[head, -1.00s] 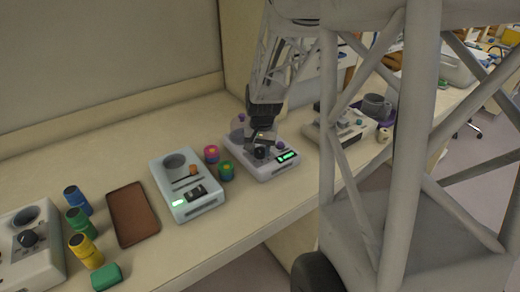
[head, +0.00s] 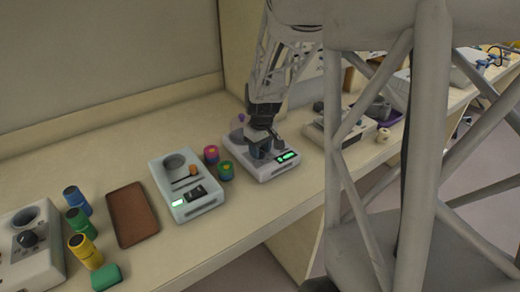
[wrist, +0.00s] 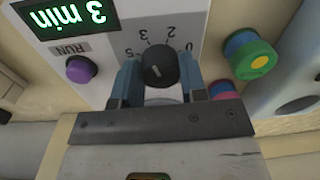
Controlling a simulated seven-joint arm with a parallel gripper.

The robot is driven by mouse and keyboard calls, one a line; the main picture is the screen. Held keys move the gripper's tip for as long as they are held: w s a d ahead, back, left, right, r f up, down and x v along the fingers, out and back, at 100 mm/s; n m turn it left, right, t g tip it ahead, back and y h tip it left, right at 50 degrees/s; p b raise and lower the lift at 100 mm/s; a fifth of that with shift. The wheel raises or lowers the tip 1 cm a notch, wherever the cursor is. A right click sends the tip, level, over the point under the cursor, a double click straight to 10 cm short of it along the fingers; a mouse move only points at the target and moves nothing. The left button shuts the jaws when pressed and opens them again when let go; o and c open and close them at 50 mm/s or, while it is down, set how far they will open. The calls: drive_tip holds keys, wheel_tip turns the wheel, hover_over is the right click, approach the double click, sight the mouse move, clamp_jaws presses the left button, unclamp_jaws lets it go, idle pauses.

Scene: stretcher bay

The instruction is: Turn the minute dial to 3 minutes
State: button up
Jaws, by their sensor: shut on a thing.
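The white device (head: 270,176) with a lit green display stands on the bench. In the wrist view, its display (wrist: 72,14) reads "3 min", upside down. The black minute dial (wrist: 157,65) has a white pointer line and the marks 0, 2, 3 and 5 around it. My gripper (wrist: 159,77) is shut on the dial, with one blue finger at each side. In the head view my gripper (head: 265,148) covers the dial. A purple RUN button (wrist: 80,69) is beside the dial, untouched.
A pale device (head: 186,208) with a round well stands to the left, near pink-purple (head: 211,154) and green (head: 226,170) jars. Further left are a brown tray (head: 132,214), several coloured jars and another dial device (head: 30,262). A grey device (head: 322,131) stands to the right.

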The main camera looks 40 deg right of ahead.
sight(261, 149)
drive_tip(key=shift+n, duration=0.5)
drive_tip(key=o, duration=0.9)
drive_tip(key=shift+o, duration=0.2)
drive_tip(key=shift+d+r, duration=0.2)
drive_tip(key=shift+r, duration=3.7)
drive_tip(key=shift+a, duration=0.1)
